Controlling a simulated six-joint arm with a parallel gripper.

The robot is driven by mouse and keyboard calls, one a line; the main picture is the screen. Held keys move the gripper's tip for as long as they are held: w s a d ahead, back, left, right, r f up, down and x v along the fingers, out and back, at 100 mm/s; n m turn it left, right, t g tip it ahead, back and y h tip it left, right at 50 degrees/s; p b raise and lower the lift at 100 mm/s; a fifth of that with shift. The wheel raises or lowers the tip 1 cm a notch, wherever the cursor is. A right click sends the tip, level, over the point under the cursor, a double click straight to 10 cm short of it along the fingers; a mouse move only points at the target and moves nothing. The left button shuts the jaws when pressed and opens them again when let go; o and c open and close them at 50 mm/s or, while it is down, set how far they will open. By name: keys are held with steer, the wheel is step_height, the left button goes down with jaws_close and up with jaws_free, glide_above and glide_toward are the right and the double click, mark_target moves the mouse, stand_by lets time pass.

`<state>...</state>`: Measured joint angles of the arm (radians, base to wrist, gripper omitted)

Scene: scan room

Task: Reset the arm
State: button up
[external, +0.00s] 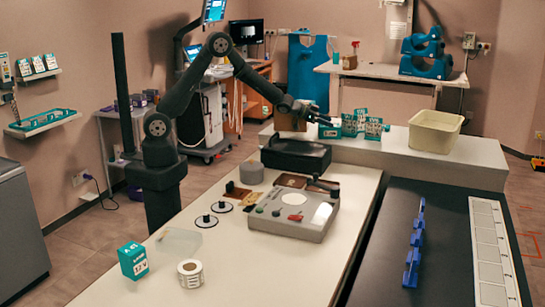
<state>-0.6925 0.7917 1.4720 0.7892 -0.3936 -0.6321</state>
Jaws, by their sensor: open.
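My gripper (326,121) is in the external view, at the end of my outstretched arm, over the far part of the table. It is open, and I see nothing between its fingers. It appears close to several teal-and-white boxes (362,123) on the grey ledge behind; whether it touches one I cannot tell. My arm rises from its base on the left, bends at the elbow and reaches right and slightly down. A black tray-like case (296,155) lies below the gripper.
A grey device with a lens disc (295,212) stands mid-table. A teal box (132,261), a label roll (190,273) and a clear tray (178,242) are at the front left. A cream bin (435,131) stands on the ledge (455,165). A blue rack (414,245) lies on the dark surface.

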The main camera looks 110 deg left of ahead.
steer(key=shift+f, duration=1.15)
steer(key=r+v, duration=0.1)
steer(key=v, duration=1.1)
steer(key=x, duration=1.2)
steer(key=shift+f, duration=0.3)
step_height(320, 180, up, 5)
steer(key=shift+f, duration=0.2)
steer(key=d+r, duration=0.7)
steer(key=d, duration=0.5)
steer(key=s+d+f+m+h, duration=0.1)
steer(key=d+f+m+h, duration=0.2)
steer(key=d, duration=0.8)
steer(key=s+d+f+m+h, duration=0.1)
steer(key=d+f+m+h, duration=0.2)
steer(key=d, duration=0.9)
steer(key=s+d+f+m+h, duration=0.2)
steer(key=d+f+m+h, duration=0.1)
steer(key=d, duration=0.9)
steer(key=shift+d+f+h, duration=0.25)
steer(key=shift+f+h, duration=0.45)
steer(key=shift+f, duration=0.1)
